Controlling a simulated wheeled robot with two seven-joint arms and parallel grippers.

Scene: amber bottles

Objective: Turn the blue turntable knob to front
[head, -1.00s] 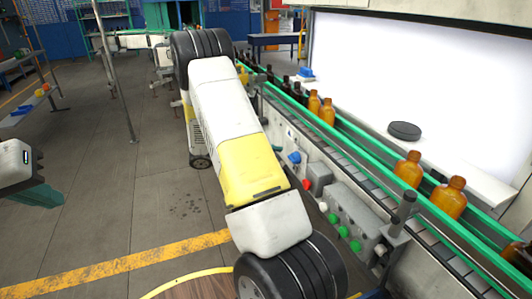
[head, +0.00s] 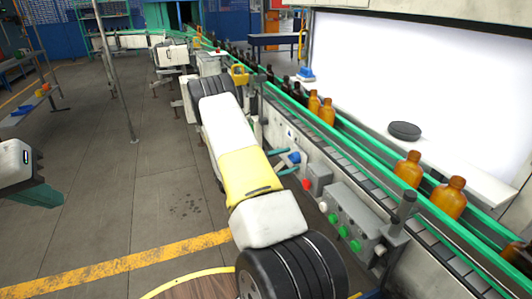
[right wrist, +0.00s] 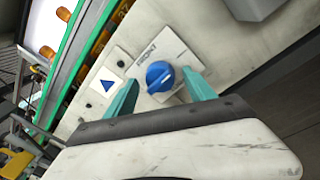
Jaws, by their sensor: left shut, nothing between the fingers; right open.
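The blue knob (head: 295,157) sits on the side panel of the conveyor in the head view. In the right wrist view the knob (right wrist: 159,76) is on a light plate, its raised grip slanting across its face. My right gripper (right wrist: 163,80) is open, with one teal finger on each side of the knob. I see no clear contact. In the head view the right gripper (head: 284,161) reaches the knob from the left. My left gripper (head: 38,196) is shut and empty at the far left, away from the conveyor.
A red button (head: 306,184) and a grey control box (head: 347,222) with green buttons are just nearer along the panel. Amber bottles (head: 409,170) stand on the green-railed conveyor (head: 361,156). A blue triangle label (right wrist: 107,86) is beside the knob.

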